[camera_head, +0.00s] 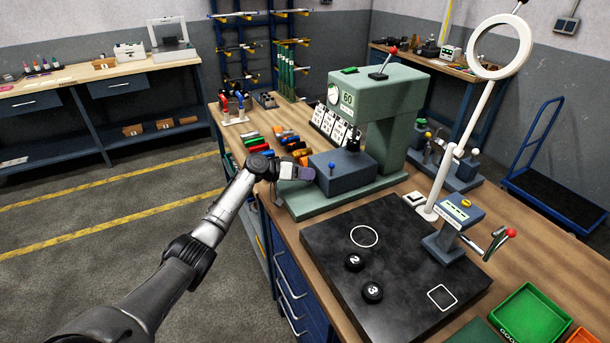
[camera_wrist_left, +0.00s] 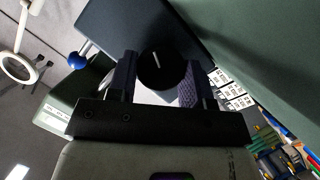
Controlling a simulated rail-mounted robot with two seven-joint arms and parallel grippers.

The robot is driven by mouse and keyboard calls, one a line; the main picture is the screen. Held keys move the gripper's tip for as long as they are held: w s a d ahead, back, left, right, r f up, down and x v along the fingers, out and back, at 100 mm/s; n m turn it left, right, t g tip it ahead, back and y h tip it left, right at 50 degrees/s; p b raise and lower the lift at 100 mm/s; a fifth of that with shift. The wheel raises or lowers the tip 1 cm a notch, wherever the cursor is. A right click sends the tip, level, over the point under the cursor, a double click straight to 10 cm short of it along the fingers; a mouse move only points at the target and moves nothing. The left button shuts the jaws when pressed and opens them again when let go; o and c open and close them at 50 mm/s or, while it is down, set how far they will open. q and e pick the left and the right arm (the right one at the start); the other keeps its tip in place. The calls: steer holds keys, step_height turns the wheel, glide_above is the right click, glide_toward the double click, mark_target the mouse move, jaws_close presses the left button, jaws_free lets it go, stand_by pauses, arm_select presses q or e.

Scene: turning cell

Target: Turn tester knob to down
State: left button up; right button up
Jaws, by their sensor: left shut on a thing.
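The green tester (camera_head: 392,100) stands on the wooden bench, with a dark blue-grey box (camera_head: 342,178) low on its front. My left gripper (camera_head: 303,173) reaches in from the left and is at the left face of this box. In the left wrist view the round black knob (camera_wrist_left: 158,74) with a white pointer line sits between the fingers of my left gripper (camera_wrist_left: 158,82), which are shut on it. The line points roughly towards the top of that picture. The knob is hidden behind the gripper in the head view. My right gripper is out of view.
A blue ball-ended lever (camera_head: 331,166) stands out from the box close to my gripper. A black slab (camera_head: 395,250) with pucks marked 2 and 3 lies in front. A white ring lamp (camera_head: 486,75) rises to the right. Coloured tools (camera_head: 258,141) lie behind my gripper.

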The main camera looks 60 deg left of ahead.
arm_select(q)
steer(key=o, duration=0.9)
steer(key=p+v, duration=0.1)
steer(key=v, duration=1.2)
steer(key=shift+s+r, duration=0.15)
steer(key=shift+s, duration=0.2)
steer(key=shift+a, duration=0.15)
